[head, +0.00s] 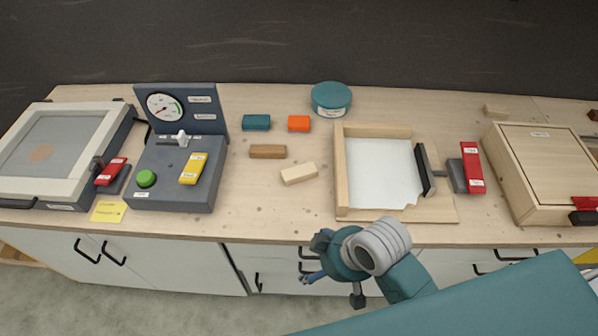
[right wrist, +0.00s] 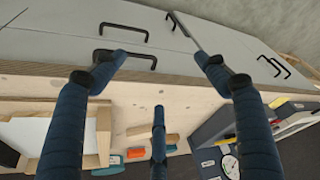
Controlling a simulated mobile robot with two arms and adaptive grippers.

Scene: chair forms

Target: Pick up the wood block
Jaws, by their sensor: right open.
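Two wood-coloured blocks lie on the workbench (head: 240,215) in the head view: a brown one (head: 268,152) and a pale one (head: 299,174) in front of it to the right. I cannot tell which the task names. My right gripper (head: 325,262) is open and empty near the bench's front edge, nearer than both blocks and apart from them. In the right wrist view its spread fingers (right wrist: 157,72) have nothing between them; the blocks lie beyond, partly behind one finger. My left gripper is not in view.
A teal block (head: 256,122) and an orange block (head: 299,123) lie behind. A gauge panel box (head: 170,190) stands left, a wooden-framed tray (head: 341,180) right, and a round teal container (head: 331,98) at the back. The bench front between them is clear.

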